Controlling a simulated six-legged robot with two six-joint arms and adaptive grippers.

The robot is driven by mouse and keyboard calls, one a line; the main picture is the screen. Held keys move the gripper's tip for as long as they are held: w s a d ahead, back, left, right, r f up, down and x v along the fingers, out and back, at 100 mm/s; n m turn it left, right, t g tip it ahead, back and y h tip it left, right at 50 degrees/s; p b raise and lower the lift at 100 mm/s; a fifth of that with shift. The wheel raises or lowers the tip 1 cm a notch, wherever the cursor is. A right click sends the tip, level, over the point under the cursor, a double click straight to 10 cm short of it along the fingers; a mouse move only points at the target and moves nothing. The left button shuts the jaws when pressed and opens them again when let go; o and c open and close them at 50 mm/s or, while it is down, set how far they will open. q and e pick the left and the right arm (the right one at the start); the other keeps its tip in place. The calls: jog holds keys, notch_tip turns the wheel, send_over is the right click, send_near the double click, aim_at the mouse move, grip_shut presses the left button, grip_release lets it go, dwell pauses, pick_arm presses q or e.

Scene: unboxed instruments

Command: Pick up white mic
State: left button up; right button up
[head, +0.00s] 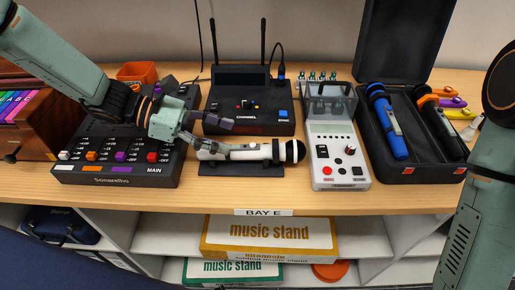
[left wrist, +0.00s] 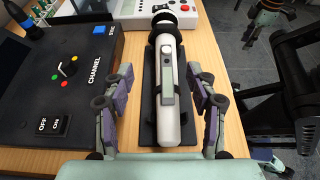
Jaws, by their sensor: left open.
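The white mic (head: 250,152) lies on its side on a black stand (head: 240,169) near the front edge of the wooden shelf, its black head to the right. My left gripper (head: 222,136) is open around the handle end, one finger on its far side and one on its near side. In the left wrist view the mic (left wrist: 168,95) lies lengthwise between the spread purple-padded fingers, with a visible gap on each side. Its black head points away. My right arm (head: 470,215) shows at the right; I do not make out its gripper.
A black receiver (head: 250,100) with antennas stands just behind the mic. A mixer (head: 120,150) lies left, a white-grey device (head: 338,150) right. An open black case (head: 377,140) holds a blue mic (head: 388,120) and a black mic (head: 440,128). Music stand boxes (head: 268,238) lie below.

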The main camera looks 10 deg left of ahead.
aim_at(248, 146)
pick_arm(q)
jog(key=shift+s+d+f, duration=0.1)
jog(key=shift+s+d, duration=0.3)
jog(key=shift+d, duration=0.25)
jog(key=x, duration=0.4)
jog(key=shift+w+a+f+b, duration=0.1)
jog(key=shift+a+f+b, duration=0.1)
jog(key=shift+f+b, duration=0.15)
jog(key=shift+d, duration=0.7)
jog(key=shift+a, duration=0.15)
jog(key=shift+w+f, duration=0.1)
jog(key=shift+f, duration=0.05)
jog(key=shift+c, duration=1.2)
jog(key=c, duration=0.5)
grip_shut()
